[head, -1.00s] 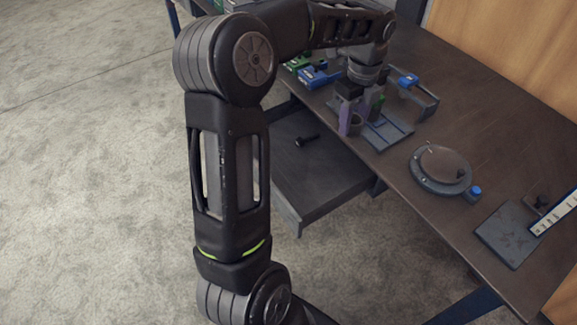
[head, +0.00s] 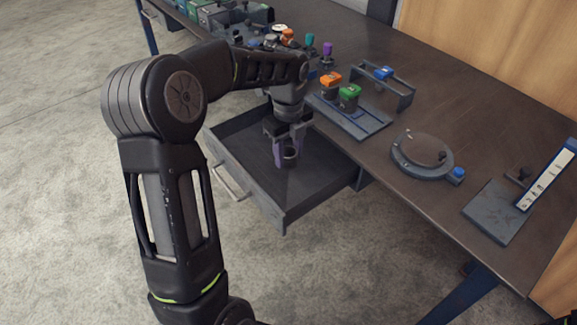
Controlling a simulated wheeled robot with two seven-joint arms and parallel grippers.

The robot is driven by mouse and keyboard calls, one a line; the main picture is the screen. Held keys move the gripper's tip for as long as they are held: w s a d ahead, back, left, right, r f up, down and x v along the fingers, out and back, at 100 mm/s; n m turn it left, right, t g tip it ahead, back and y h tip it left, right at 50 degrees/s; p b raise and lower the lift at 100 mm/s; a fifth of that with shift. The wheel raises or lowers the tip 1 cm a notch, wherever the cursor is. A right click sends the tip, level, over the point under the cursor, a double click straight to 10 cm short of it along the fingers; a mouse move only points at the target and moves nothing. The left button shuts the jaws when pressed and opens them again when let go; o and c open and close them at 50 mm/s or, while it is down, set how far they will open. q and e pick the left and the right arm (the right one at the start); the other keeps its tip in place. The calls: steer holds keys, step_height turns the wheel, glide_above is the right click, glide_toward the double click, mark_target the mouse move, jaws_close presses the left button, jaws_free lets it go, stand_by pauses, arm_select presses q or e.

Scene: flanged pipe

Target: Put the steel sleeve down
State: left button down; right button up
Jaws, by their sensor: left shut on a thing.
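My left gripper (head: 287,153) points down over the open drawer (head: 318,168) under the bench. Its purple-tinted fingers are shut on the steel sleeve (head: 290,155), a small dark ring-like piece. The sleeve appears to be inside the drawer's outline; I cannot tell whether it touches the drawer floor. My right gripper is not in view.
On the bench (head: 490,120) stand a blue-grey rack (head: 366,126) with orange-topped (head: 331,82) and green-topped (head: 349,95) pieces, a round dark fixture (head: 421,154), and a flat plate with a white scale (head: 548,180). Several small coloured parts stand near the back. The bench's front edge borders the drawer.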

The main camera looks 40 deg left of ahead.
mark_target(288, 182)
arm_select(q)
steer(key=shift+f, duration=1.35)
steer(key=shift+f, duration=0.1)
steer(key=shift+f, duration=2.4)
steer(key=shift+f+b, duration=0.15)
steer(key=shift+b, duration=0.15)
steer(key=c, duration=0.8)
jaws_free()
steer(key=shift+c, duration=0.2)
step_height(288, 182, up, 12)
steer(key=p, duration=0.1)
